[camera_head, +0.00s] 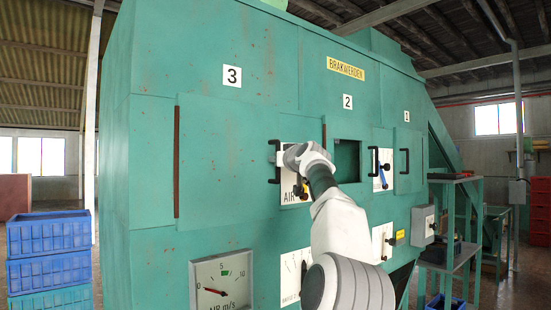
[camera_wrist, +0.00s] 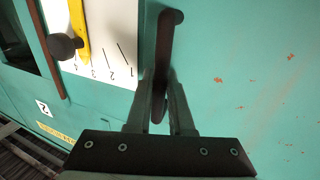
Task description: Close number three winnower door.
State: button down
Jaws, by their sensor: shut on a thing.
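The number three door (camera_head: 225,165) is a green panel under the "3" label (camera_head: 232,76), with a brown hinge strip down its left edge. It looks about flush with the green machine front; a small gap cannot be ruled out. Its black upright handle (camera_head: 274,162) is at the right edge. My gripper (camera_head: 284,157) reaches it from the right. In the wrist view, the handle (camera_wrist: 167,45) stands between the fingers of my gripper (camera_wrist: 162,100), which are shut on its lower part. The door surface (camera_wrist: 250,80) fills the right of that view.
A dark square opening (camera_head: 347,160) lies under label 2. More handles and a shelf stand (camera_head: 450,240) are to the right. Blue crates (camera_head: 48,235) stand at left.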

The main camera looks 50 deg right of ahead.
jog(key=shift+r, duration=0.25)
jog(key=c, duration=1.1)
grip_release()
jog(key=o, duration=0.3)
jog(key=shift+w+d+f, duration=0.1)
jog(key=shift+f, duration=0.05)
jog(key=shift+f, duration=0.1)
jog(key=b+v, duration=1.2)
jog(key=v, duration=0.5)
jog(key=shift+s, duration=0.3)
